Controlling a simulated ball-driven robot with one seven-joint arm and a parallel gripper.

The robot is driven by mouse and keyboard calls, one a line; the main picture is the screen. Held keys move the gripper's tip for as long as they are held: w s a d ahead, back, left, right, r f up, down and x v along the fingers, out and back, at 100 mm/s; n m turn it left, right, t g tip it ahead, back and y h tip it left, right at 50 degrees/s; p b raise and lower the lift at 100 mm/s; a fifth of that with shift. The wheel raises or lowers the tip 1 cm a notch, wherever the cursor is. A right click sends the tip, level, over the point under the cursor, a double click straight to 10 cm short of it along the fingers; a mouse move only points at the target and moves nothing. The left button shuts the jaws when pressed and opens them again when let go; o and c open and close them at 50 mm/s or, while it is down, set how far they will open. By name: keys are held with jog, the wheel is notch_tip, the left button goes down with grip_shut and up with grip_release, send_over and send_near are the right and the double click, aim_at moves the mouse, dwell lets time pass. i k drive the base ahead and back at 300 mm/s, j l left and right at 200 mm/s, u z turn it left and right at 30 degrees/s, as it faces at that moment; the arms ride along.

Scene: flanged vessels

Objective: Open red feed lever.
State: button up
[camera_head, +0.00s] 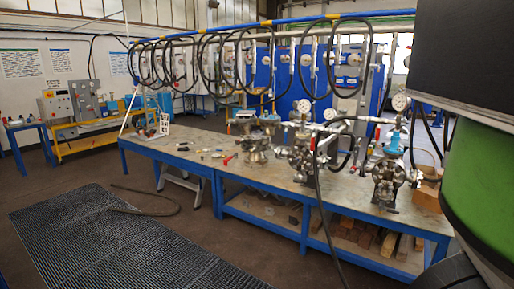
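Several metal flanged vessels stand on the blue-framed workbench. A red lever (229,159) sticks out at the left of the left vessel (256,150). Another small red part (312,143) shows on the middle vessel (299,156), and a red part (377,131) shows near the right vessel (388,178). I cannot tell which of these is the feed lever, nor its position. My gripper is not in view.
The workbench (180,143) spans the middle, with small loose parts at its left. A black hose (318,200) hangs over its front edge. A floor grating (110,240) lies at front left. A large black and green body (480,180) blocks the right edge.

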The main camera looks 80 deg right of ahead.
aim_at(313, 140)
jog(key=z, duration=2.35)
jog(key=i+j, duration=0.75)
jog(key=i+l+z, duration=0.05)
